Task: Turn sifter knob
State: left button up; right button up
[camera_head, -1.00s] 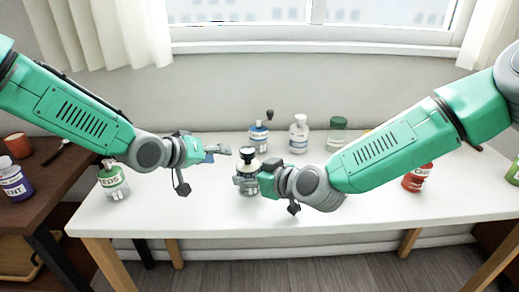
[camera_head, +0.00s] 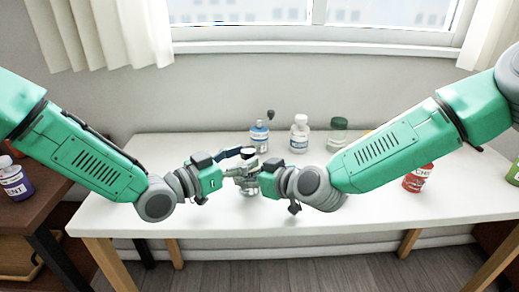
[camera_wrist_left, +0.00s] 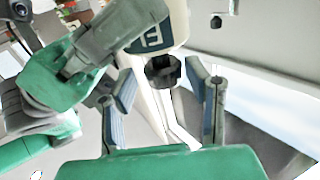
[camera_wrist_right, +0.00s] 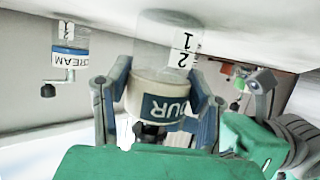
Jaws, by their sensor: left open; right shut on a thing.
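In the right wrist view my right gripper (camera_wrist_right: 158,96) is shut around the sifter's band (camera_wrist_right: 140,100). My left gripper (camera_head: 236,176) has its fingers close to the sifter's left side. In the left wrist view my left gripper (camera_wrist_left: 165,88) is open, and the dark knob (camera_wrist_left: 163,70) shows between its two fingers, with a gap on each side. I cannot tell whether the fingers touch it.
Behind the sifter stand a blue-labelled bottle (camera_head: 259,138) with a side crank, a white bottle (camera_head: 299,133) and a green-lidded jar (camera_head: 337,133). A red jar (camera_head: 418,178) stands under my right arm. The white table (camera_head: 330,214) is clear in front.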

pick_arm(q)
jog(key=x, duration=0.5)
jog(key=shift+d, duration=0.2)
jog(key=shift+a, duration=0.1)
jog(key=c, duration=0.6)
grip_shut()
